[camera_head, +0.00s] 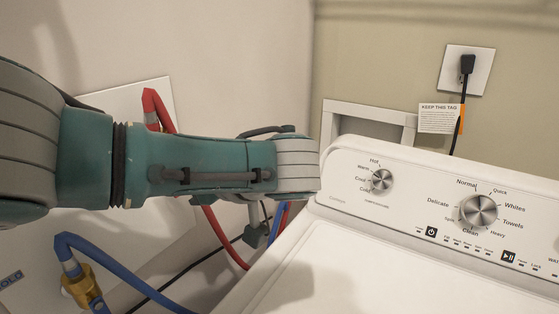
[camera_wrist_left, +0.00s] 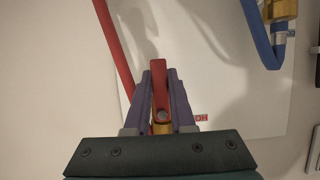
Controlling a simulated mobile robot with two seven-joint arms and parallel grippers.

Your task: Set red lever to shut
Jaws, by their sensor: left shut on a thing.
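The red lever (camera_wrist_left: 160,88) shows in the left wrist view, between the two purple fingers of my left gripper (camera_wrist_left: 160,76). The fingers are shut on it from both sides. The lever points up in that picture, with a round bolt at its lower part and a bit of brass below. A red hose (camera_wrist_left: 115,55) runs beside it, and a red HOT label (camera_wrist_left: 202,118) sits just right of the fingers. In the head view my left arm covers the lever and the gripper. My right gripper is in neither view.
A white washing machine (camera_head: 400,262) with dials stands at the right. A brass cold valve (camera_head: 80,287) with a blue hose (camera_head: 105,250) is at the lower left on a white wall panel (camera_head: 105,215). Red and blue hoses hang between panel and washer. A black plug (camera_head: 467,65) is at the upper right.

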